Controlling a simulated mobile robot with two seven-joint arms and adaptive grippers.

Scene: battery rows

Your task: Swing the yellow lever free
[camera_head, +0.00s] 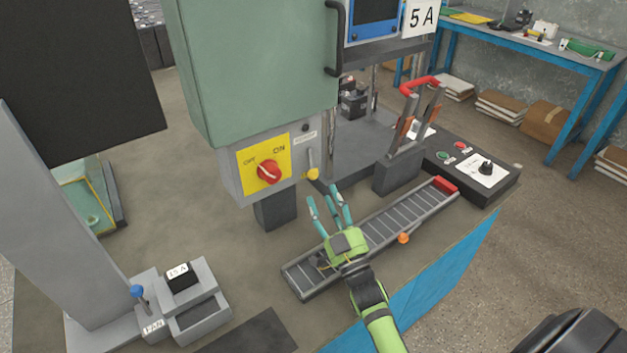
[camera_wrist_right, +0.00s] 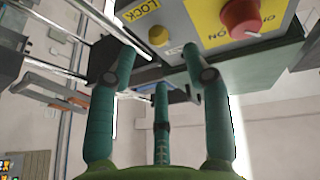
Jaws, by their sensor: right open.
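The yellow lever (camera_head: 313,173) hangs from the lower right of the grey switch box (camera_head: 228,180), with a thin stem above its yellow knob. In the right wrist view its round yellow knob (camera_wrist_right: 158,36) shows beside a yellow LOCK label (camera_wrist_right: 140,10). My right gripper (camera_head: 328,203) is just below and slightly right of the knob, apart from it. In the wrist view its teal fingers (camera_wrist_right: 160,62) are spread and empty, with the knob beyond and between the two upper fingertips. My left gripper is out of view.
A red rotary switch (camera_head: 268,172) on a yellow plate sits left of the lever; it also shows in the wrist view (camera_wrist_right: 240,15). A slatted tray (camera_head: 300,280) lies beneath my right gripper. A red-handled lever (camera_head: 420,85) stands to the right.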

